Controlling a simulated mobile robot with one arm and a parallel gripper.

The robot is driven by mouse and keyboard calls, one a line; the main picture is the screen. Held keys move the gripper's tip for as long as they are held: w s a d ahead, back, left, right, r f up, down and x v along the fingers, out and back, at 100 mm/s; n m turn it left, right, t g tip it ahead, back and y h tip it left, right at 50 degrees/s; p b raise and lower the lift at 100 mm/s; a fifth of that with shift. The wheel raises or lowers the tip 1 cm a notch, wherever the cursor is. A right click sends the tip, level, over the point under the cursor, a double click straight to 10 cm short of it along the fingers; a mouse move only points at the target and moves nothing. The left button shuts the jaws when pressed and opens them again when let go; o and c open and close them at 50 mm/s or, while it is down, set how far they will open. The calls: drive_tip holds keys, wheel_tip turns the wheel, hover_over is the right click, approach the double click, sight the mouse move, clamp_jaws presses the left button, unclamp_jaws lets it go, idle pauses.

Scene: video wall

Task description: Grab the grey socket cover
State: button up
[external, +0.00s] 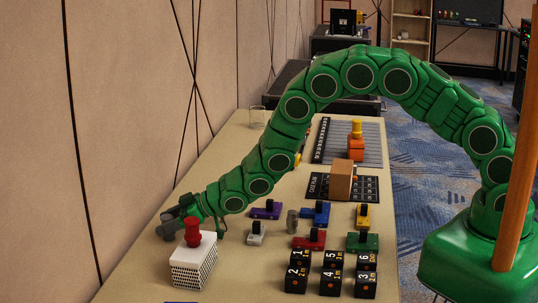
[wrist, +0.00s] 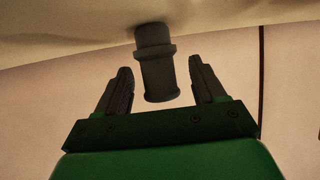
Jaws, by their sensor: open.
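A grey stepped cylinder, which looks like the grey socket cover (wrist: 156,65), stands between my gripper's fingers in the wrist view, its wider collar towards the table. My gripper (wrist: 160,80) is open around it, with a visible gap to the finger on each side. In the external view my gripper (external: 178,212) is low over the left side of the table, just behind the white box. Grey shapes there overlap, so I cannot clearly separate the cover from the fingers.
A white perforated box with a red knob (external: 193,258) stands close in front of my gripper. A small grey block with a black knob (external: 256,232) and a short grey cylinder (external: 292,222) are to the right. Several black numbered cubes (external: 331,272) stand at the front right.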

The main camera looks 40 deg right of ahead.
drive_tip(key=shift+w+a+f, duration=0.1)
drive_tip(key=c, duration=1)
drive_tip(key=shift+c, duration=0.2)
